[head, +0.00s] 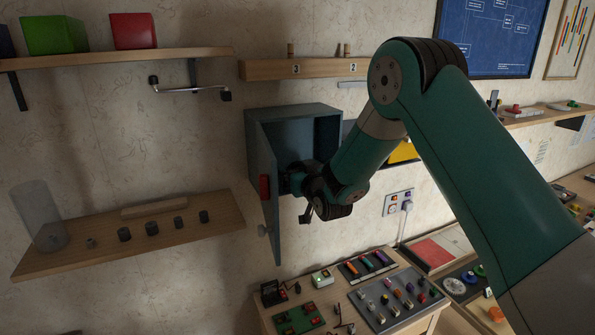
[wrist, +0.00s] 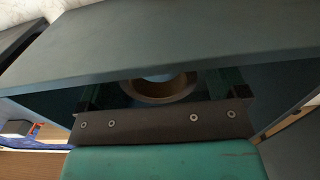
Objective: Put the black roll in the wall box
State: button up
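The wall box (head: 295,113) is a grey-blue cabinet on the wall, with its door (head: 268,195) swung open towards me. My gripper (head: 292,180) reaches into its opening; the fingertips are mostly hidden in the head view. In the wrist view the box top (wrist: 170,35) spans the picture above my gripper (wrist: 160,88). Between the two fingers lies the roll, showing a tan core ring (wrist: 160,92) with dark material around it. The dark edges blend with the shadow, so I cannot tell whether the fingers touch it or whether it rests on the box floor.
The open door stands close at the left of my wrist. A shelf (head: 130,235) with a clear cylinder (head: 40,215) and several dark pegs is on the left. A bench (head: 345,300) with small parts is below. A peg rail (head: 300,68) is above the box.

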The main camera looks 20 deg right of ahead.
jog(key=shift+r, duration=0.1)
jog(key=shift+r+p, duration=0.25)
jog(key=shift+p, duration=0.2)
jog(key=s+b, duration=0.7)
jog(key=s, duration=0.5)
jog(key=shift+d+f, duration=0.15)
jog(key=shift+d, duration=0.3)
